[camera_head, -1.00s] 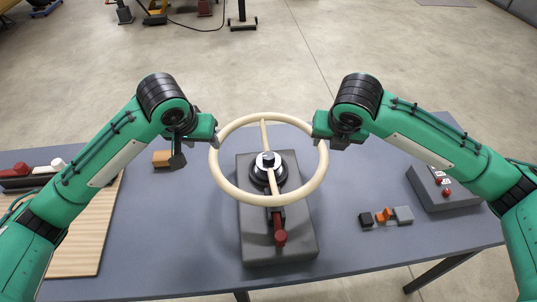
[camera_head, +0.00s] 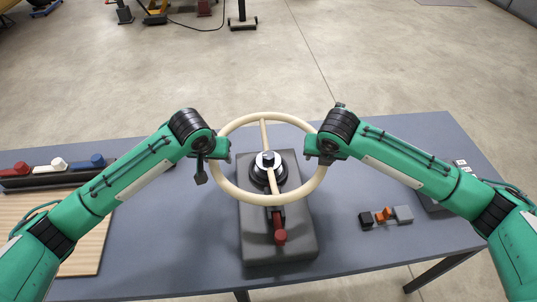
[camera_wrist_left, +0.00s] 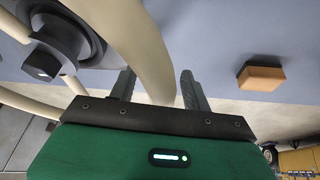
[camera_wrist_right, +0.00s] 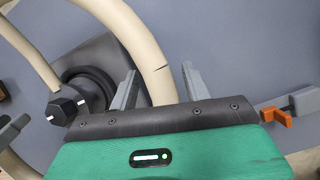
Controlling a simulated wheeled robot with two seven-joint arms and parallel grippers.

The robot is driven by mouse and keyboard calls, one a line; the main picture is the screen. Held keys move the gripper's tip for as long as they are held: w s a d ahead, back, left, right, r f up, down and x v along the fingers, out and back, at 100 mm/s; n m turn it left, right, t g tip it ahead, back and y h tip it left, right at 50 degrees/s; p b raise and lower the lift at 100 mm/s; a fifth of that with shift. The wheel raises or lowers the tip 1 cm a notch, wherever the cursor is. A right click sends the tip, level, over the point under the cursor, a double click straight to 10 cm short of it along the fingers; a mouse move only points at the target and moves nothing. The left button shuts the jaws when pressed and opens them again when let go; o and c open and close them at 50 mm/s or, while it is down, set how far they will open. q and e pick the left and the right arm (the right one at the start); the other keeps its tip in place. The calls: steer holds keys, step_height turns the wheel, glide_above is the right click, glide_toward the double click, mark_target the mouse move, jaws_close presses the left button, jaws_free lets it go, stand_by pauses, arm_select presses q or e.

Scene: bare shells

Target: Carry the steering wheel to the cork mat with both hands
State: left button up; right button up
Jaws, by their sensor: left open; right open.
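The cream steering wheel (camera_head: 232,191) sits on a black hub with a hex nut (camera_head: 268,160) on a dark grey base block (camera_head: 262,252). My left gripper (camera_head: 226,149) is open at the wheel's left rim; in the left wrist view, the rim (camera_wrist_left: 143,45) passes between its fingers (camera_wrist_left: 158,84). My right gripper (camera_head: 311,146) is open at the right rim; in the right wrist view, the rim (camera_wrist_right: 150,55) lies between its fingers (camera_wrist_right: 160,82). Whether either touches the rim, I cannot tell. The tan mat (camera_head: 88,253) lies at the table's left, partly hidden by my left arm.
A dark rack (camera_head: 38,181) with red, white and blue pieces stands behind the mat. A red-handled part (camera_head: 280,237) is on the base block. Small black, orange and grey pieces (camera_head: 403,214) lie to the right. An orange block (camera_wrist_left: 260,77) shows in the left wrist view.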

arm_select(q)
jaws_close()
arm_select(e)
jaws_close()
arm_select(q)
steer(key=shift+r, duration=0.1)
arm_select(e)
steer(key=shift+w+d+r, duration=0.1)
steer(key=shift+r, duration=0.05)
stand_by(0.9)
